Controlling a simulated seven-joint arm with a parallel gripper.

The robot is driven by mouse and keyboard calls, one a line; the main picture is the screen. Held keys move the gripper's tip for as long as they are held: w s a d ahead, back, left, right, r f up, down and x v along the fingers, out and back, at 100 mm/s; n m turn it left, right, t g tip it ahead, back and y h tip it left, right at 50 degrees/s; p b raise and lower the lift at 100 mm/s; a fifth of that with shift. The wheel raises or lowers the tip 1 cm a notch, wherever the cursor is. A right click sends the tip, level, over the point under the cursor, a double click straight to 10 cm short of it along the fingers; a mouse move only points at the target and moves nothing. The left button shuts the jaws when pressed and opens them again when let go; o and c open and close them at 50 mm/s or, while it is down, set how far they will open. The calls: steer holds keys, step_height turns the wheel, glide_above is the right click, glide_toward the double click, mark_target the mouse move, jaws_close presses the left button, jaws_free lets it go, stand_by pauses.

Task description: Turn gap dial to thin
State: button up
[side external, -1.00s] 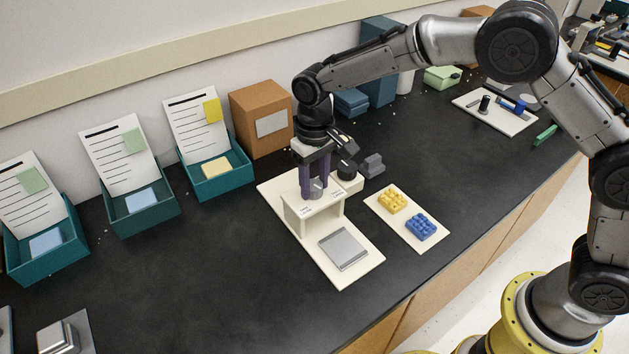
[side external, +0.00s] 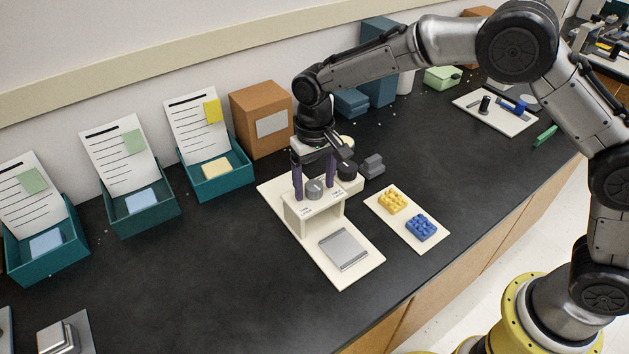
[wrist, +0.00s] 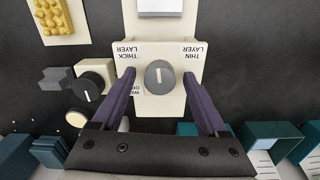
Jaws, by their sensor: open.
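The round grey gap dial (side external: 314,189) sits on top of the cream bridge fixture (side external: 333,211). In the wrist view the dial (wrist: 160,78) has a white pointer mark standing about upright in the picture, between the THICK LAYER label (wrist: 127,52) on the left and the THIN LAYER label (wrist: 194,51) on the right. My gripper (side external: 315,193) is open, with one purple finger on each side of the dial. In the wrist view the fingers of my gripper (wrist: 159,76) show clear gaps to the dial.
A black knob (wrist: 88,87) on a cream block stands close beside the bridge, with a grey block (side external: 373,165) by it. A silver plate (side external: 344,249) lies on the fixture's base. A tray (side external: 411,211) holds yellow and blue bricks. The dark bench left of the fixture is clear.

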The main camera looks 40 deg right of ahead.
mark_target(315, 185)
steer(key=shift+r, duration=0.1)
step_height(315, 185, up, 14)
stand_by(0.5)
steer(key=shift+f, duration=0.2)
steer(key=s+d+r+m+t, duration=0.2)
steer(key=s+d+r+t, duration=0.1)
steer(key=s+d+r, duration=1)
steer(key=s+d+t, duration=0.2)
steer(key=s+d, duration=0.2)
steer(key=s, duration=0.4)
steer(key=s+d+f+n, duration=0.1)
steer(key=s+f+n, duration=0.2)
steer(key=s+f, duration=0.5)
step_height(315, 185, down, 2)
steer(key=shift+s+f+t, duration=0.15)
steer(key=shift+s+t, duration=0.05)
steer(key=shift+t, duration=0.1)
